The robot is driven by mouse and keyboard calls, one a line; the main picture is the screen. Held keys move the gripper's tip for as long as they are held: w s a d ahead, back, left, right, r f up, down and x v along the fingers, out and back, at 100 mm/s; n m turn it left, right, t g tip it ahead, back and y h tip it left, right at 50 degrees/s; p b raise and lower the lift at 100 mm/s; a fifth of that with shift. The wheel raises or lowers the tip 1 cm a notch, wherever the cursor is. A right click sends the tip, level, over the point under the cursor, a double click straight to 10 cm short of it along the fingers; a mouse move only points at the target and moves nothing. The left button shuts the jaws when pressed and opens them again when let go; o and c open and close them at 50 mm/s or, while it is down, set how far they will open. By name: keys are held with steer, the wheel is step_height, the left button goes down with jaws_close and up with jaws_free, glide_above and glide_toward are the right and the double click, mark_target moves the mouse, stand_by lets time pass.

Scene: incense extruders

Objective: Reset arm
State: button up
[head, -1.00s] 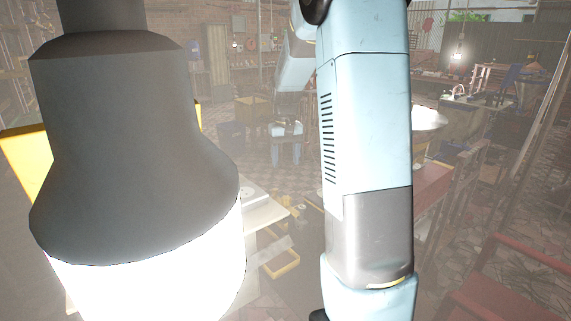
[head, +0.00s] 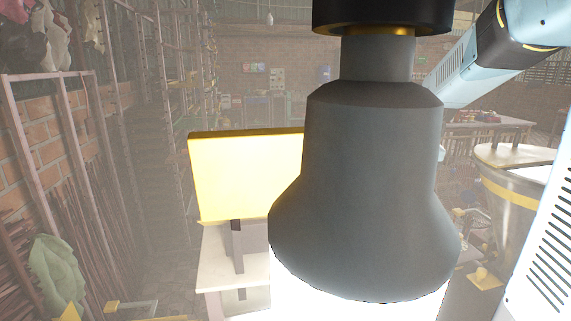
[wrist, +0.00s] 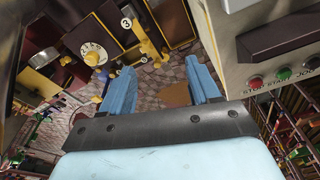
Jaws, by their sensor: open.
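My gripper (wrist: 160,88) shows in the wrist view with two light blue fingers set wide apart. It is open and nothing is between the fingers; tiled floor shows beyond them. In the head view my light blue arm (head: 500,50) runs along the upper right and right edge. The gripper itself is not visible in the head view.
A large grey lamp-like body (head: 365,180) with a glowing underside fills the head view's middle. Behind it are a yellow panel (head: 245,175) and a metal hopper (head: 515,185). The wrist view shows a control box (wrist: 270,55) with buttons close on the right and a dial (wrist: 94,54) on the left.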

steer(key=s+a+r+t, duration=0.1)
steer(key=s+a, duration=0.1)
steer(key=s, duration=0.5)
steer(key=s+a+r+n+t, duration=0.1)
steer(key=s+a, duration=0.2)
steer(key=s, duration=0.4)
steer(key=s+a+r+t, duration=0.1)
steer(key=s+a, duration=0.2)
steer(key=s, duration=0.3)
steer(key=shift+s+t, duration=0.4)
steer(key=shift+r, duration=0.1)
steer(key=shift+c, duration=0.2)
